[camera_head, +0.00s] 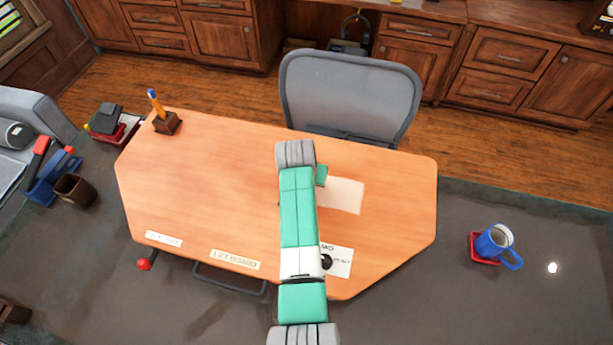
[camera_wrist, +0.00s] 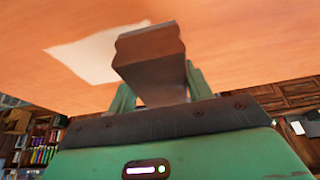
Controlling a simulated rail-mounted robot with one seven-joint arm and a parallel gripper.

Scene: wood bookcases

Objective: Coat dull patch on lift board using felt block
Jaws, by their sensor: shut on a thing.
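The lift board (camera_head: 220,180) is a broad orange wood top with cut corners and a "LIFT BOARD" label (camera_head: 235,259) at its front edge. The dull patch (camera_head: 343,196) is a pale rectangle right of the middle, partly covered by my arm. It also shows in the wrist view (camera_wrist: 85,55), left of the block. My gripper (camera_wrist: 160,92) is shut on a dark brown-grey block (camera_wrist: 150,48), which I take as the felt block. The block is close to the board surface beside the patch; I cannot tell whether it touches. In the head view my arm hides the block.
A pen holder (camera_head: 166,124) stands at the board's back left corner. A printed card (camera_head: 338,262) lies at the front right. A grey chair (camera_head: 350,90) stands behind. A blue mug (camera_head: 492,243) is off to the right. The board's left half is mostly clear.

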